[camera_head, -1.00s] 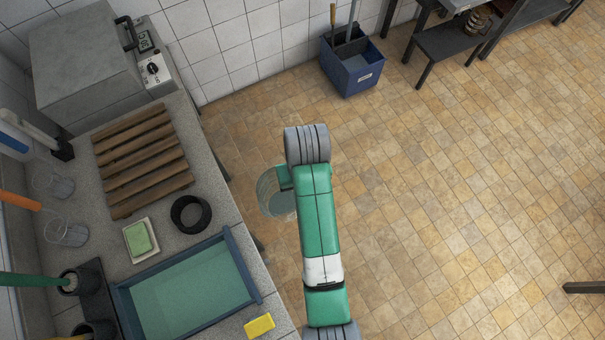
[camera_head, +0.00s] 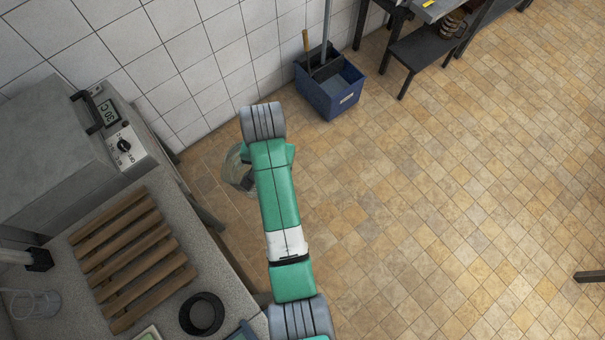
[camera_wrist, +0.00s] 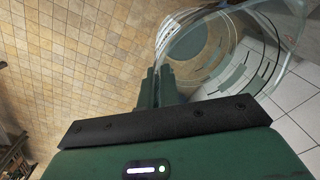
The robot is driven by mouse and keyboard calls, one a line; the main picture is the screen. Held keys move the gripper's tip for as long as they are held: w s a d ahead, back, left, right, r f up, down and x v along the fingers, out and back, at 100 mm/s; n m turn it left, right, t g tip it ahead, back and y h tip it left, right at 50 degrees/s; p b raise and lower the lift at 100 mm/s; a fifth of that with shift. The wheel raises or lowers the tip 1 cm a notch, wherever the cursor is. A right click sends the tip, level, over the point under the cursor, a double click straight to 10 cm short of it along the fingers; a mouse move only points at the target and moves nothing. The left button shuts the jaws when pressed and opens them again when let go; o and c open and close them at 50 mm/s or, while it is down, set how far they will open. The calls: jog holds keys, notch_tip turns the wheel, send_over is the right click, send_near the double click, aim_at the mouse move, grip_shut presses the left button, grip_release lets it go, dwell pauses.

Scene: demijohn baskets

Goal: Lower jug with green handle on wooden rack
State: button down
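A clear jug (camera_head: 238,170) hangs beside my arm, above the floor off the right side of the counter, partly hidden by the arm. In the wrist view the clear jug (camera_wrist: 225,50) shows curved walls and graduation marks. My gripper (camera_wrist: 160,88) has its fingers close together at the jug's near side and appears shut on its handle. The handle is hidden, so its colour cannot be told. The brown slatted wooden rack (camera_head: 133,258) lies flat on the counter, left of and below the jug in the head view. Its slats look bare.
A grey box with a dial and display (camera_head: 115,135) stands behind the rack. Another clear vessel (camera_head: 36,304) stands left of the rack. A blue bucket (camera_head: 330,85) stands on the floor by the tiled wall.

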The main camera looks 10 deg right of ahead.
jog(key=w+a+m+b, duration=0.2)
jog(key=a+m, duration=0.4)
jog(key=a, duration=1.9)
jog(key=s+a+m, duration=0.1)
jog(key=s+a, duration=0.3)
jog(key=a, duration=0.4)
jog(key=s+a+m+b, duration=0.1)
jog(key=s+a, duration=0.4)
jog(key=a, duration=0.3)
jog(key=s+a+r+m, duration=0.1)
jog(key=s+a, duration=0.3)
jog(key=a, duration=0.4)
jog(key=shift+s+a+m+b, duration=0.25)
jog(key=shift+s+m+b, duration=0.15)
jog(key=shift+m, duration=0.2)
